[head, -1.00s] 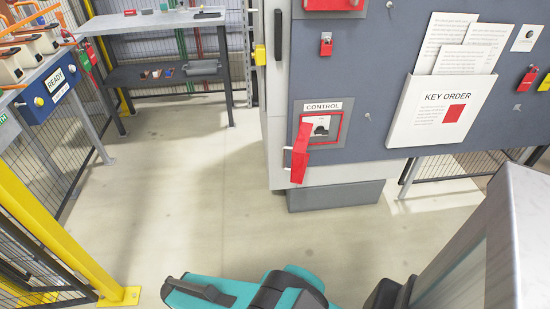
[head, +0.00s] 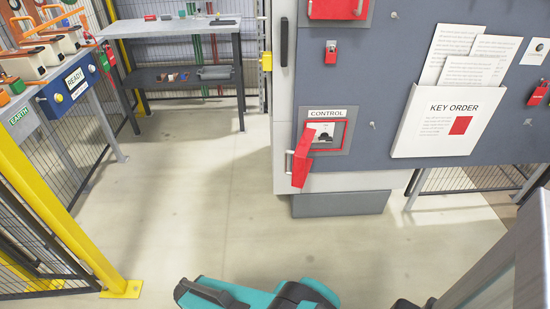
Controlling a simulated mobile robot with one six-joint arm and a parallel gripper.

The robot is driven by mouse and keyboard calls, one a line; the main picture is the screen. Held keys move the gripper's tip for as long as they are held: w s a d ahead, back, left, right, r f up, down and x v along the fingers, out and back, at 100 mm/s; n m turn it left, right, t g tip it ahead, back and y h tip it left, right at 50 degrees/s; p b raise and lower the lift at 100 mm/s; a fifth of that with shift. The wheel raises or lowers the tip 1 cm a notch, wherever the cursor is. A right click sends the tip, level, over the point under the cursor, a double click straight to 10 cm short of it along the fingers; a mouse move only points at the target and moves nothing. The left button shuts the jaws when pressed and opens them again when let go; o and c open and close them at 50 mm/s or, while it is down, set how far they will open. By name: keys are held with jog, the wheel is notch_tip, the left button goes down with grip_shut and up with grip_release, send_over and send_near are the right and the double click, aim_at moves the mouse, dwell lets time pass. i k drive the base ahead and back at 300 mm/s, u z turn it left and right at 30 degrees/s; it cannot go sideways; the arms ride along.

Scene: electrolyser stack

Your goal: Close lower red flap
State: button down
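The lower red flap (head: 302,158) stands open on the grey-blue cabinet front, below the "CONTROL" label (head: 327,113). It sticks out from the left side of its red-framed opening (head: 340,141) and hangs over the opening's lower left. A pale bar handle (head: 289,163) shows at its left edge. Inside the opening is a light plate with a dark part, partly hidden by the flap. My teal and dark arm parts show at the bottom edge, well below and apart from the flap. I do not see my gripper's fingers.
Another red flap (head: 338,8) is cut off by the top edge. A red padlock (head: 331,53) hangs between the flaps. The "KEY ORDER" paper holder (head: 437,125) is to the right. A yellow post (head: 50,222) and bench are left. The floor (head: 190,215) before the cabinet is clear.

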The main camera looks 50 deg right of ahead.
aim_at(301, 166)
jog(key=z, duration=0.1)
jog(key=i, duration=0.95)
jog(key=u, duration=0.05)
